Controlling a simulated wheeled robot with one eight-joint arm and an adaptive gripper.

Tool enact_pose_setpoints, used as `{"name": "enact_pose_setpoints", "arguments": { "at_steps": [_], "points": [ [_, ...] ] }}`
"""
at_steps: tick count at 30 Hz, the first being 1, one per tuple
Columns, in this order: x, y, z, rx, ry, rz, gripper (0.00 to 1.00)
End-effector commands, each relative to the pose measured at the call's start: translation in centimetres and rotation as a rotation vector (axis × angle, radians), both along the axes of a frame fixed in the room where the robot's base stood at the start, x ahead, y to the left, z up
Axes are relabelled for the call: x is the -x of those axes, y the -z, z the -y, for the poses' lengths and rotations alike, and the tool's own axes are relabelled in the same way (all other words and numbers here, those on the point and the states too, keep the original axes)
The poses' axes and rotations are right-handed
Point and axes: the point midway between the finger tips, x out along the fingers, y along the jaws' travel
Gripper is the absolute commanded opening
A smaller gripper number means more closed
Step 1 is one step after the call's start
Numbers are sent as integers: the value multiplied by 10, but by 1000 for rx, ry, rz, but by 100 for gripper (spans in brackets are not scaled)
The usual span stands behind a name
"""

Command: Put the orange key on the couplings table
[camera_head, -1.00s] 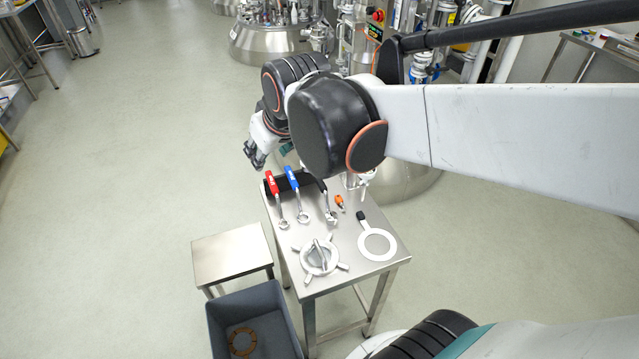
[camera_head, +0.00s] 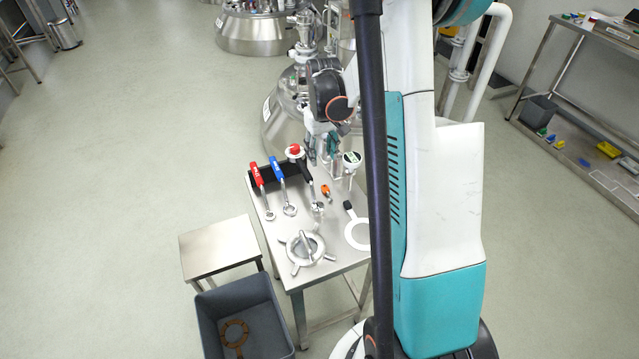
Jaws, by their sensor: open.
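A small orange item (camera_head: 326,190), which looks like the orange key, lies on a steel table (camera_head: 335,262) near its back right part. It is too small to make out its shape. My gripper (camera_head: 322,148) is open, beyond the orange item near the back edge of this table, with its fingers pointing down. It appears empty and apart from the orange item. I cannot tell which table is the couplings table.
Red-handled (camera_head: 256,176), blue-handled (camera_head: 276,168) and black-handled (camera_head: 306,170) wrenches lie by the orange item. A ring with a black tab (camera_head: 356,233) and a metal handwheel (camera_head: 306,250) lie nearer. A low stool (camera_head: 220,247) and grey bin (camera_head: 282,316) stand left. A shelf table (camera_head: 570,28) is at right.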

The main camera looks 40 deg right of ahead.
Motion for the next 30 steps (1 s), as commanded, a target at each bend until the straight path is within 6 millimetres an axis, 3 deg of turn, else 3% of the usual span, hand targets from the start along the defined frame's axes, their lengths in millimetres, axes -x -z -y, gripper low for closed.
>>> {"name": "enact_pose_setpoints", "arguments": {
  "at_steps": [5,18,26,30],
  "points": [
    [10,25,16,-24,36,-49,42],
    [10,96,16,-25,36,-50,42],
    [10,108,15,-25,36,-49,42],
    [10,124,16,-25,36,-49,42]
  ]
}}
